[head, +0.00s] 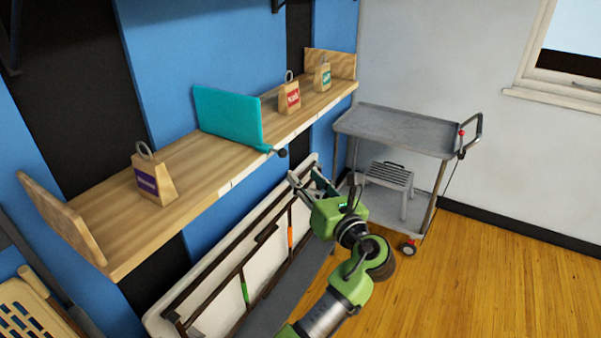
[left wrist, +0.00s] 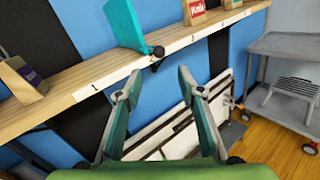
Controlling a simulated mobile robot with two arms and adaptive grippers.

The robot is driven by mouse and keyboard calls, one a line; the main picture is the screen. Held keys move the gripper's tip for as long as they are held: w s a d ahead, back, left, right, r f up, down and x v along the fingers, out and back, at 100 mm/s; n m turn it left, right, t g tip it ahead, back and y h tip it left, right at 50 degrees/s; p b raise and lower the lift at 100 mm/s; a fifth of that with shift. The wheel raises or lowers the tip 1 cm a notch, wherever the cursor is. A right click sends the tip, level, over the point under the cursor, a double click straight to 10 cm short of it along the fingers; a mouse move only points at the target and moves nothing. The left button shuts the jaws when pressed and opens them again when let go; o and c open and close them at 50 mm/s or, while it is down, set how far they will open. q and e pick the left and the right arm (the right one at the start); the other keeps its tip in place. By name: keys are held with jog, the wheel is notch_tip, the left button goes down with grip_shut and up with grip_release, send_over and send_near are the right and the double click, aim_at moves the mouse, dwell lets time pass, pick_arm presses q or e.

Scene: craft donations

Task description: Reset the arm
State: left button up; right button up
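My left gripper (head: 304,176) is open and empty, in the air in front of the wooden shelf and below its front edge. In the left wrist view its two fingers (left wrist: 157,84) are spread apart with nothing between them. The green arm behind it comes up from the bottom of the head view. My right gripper is not in view.
The wooden shelf (head: 208,166) carries a teal divider (head: 228,117) and several tan labelled weights, such as the purple-labelled one (head: 155,183). A folded white-panelled frame (head: 217,312) leans below. A grey cart (head: 397,131) holds a step stool (head: 390,177). Right floor is clear.

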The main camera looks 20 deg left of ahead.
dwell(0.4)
pick_arm(q)
notch_tip(320, 180, down, 24)
jog(key=d+n+h, duration=0.1)
jog(key=d+h, duration=0.2)
jog(key=h, duration=0.3)
jog(key=s+d+f+n+g+h, duration=0.15)
jog(key=s+f, duration=0.25)
jog(key=f, duration=0.4)
jog(key=s+f+n+g+h, duration=0.1)
jog(key=s+f+n, duration=0.15)
jog(key=f, duration=0.45)
jog(key=s+f+n+g+h, duration=0.1)
jog(key=s+f, duration=0.4)
jog(key=f, duration=0.3)
jog(key=s+f+n+g+h, duration=0.35)
jog(key=s+f+n, duration=0.45)
jog(key=s+f, duration=0.95)
jog(key=s+f+n+g, duration=0.1)
jog(key=s+f+n, duration=0.1)
jog(key=s, duration=0.6)
jog(key=s+a+f+n+g, duration=0.1)
jog(key=s+f+n, duration=0.1)
jog(key=s+n, duration=0.3)
jog(key=s+a+f+n+g+h, duration=0.1)
jog(key=s+n, duration=0.3)
jog(key=s, duration=0.8)
jog(key=shift+s+f+b, duration=0.15)
jog(key=shift+f+b, duration=0.25)
jog(key=shift+b, duration=0.05)
